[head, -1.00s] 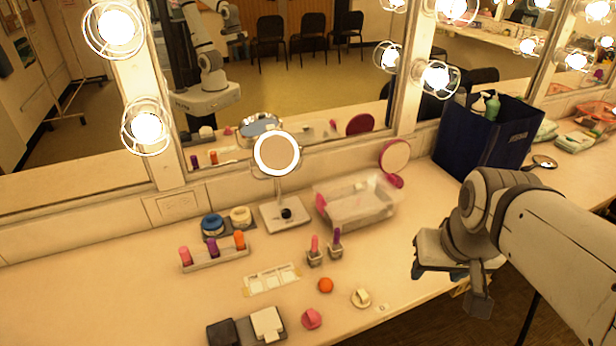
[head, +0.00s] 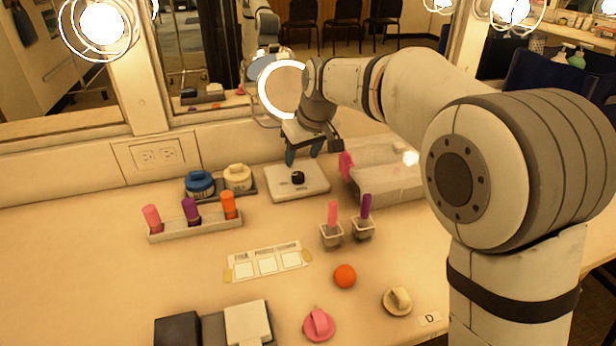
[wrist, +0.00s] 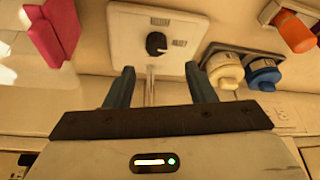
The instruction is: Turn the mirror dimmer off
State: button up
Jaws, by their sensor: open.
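The lit round mirror (head: 283,90) stands on a white base (head: 310,188) at the back of the counter. Its black dimmer knob (head: 298,178) is on the base, and it also shows in the wrist view (wrist: 156,43), with small printed marks beside it. My gripper (head: 303,158) is open and empty, pointing down above the rear of the base. In the wrist view my two fingers (wrist: 161,82) are spread, and the knob lies beyond their tips, apart from them. The mirror's stem (wrist: 150,90) shows between the fingers. My arm hides part of the mirror's right side.
Blue (head: 199,182) and cream (head: 237,177) jars stand left of the base.

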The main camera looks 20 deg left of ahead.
aim_at(297, 174)
jog(key=shift+a+f, duration=0.3)
jog(key=shift+f, duration=0.1)
jog(key=x, duration=0.2)
jog(key=b+x, duration=0.1)
jog(key=x, duration=0.3)
jog(key=shift+w+d+f, duration=0.1)
jog(key=shift+w+f, duration=0.2)
jog(key=shift+w, duration=0.1)
jog(key=shift+c, duration=0.2)
jog(key=c, duration=0.9)
